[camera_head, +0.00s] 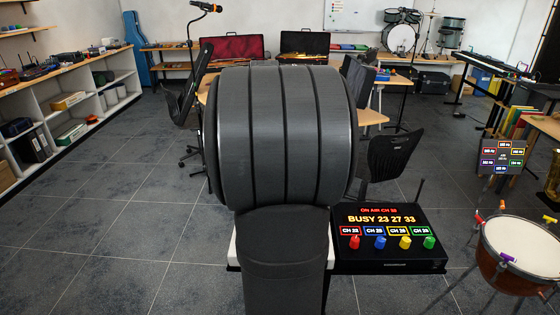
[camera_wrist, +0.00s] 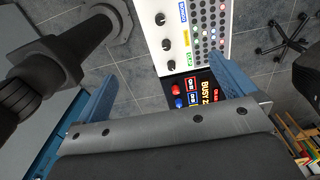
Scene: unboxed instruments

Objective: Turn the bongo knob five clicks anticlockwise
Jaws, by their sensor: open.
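In the wrist view, a white panel (camera_wrist: 205,8) carries a column of dark round knobs with coloured labels. The bongo knob (camera_wrist: 160,19) appears to be the top one, beside a blue label reading BONGO. Its pointer direction is too small to read surely. My gripper (camera_wrist: 162,67) has its two blue fingers wide apart with nothing between them. It is clear of the knob, which lies beyond the fingertips in this view. In the head view my own arm hides the knobs, and only a white edge of the panel (camera_head: 331,250) shows.
Right of the panel, a black box (camera_head: 390,262) has lit channel signs and red, blue, yellow and green knobs. A drum (camera_head: 515,250) stands at the right. Two more dark knobs (camera_wrist: 168,45) (camera_wrist: 170,65) and rows of coloured buttons (camera_wrist: 210,35) share the panel.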

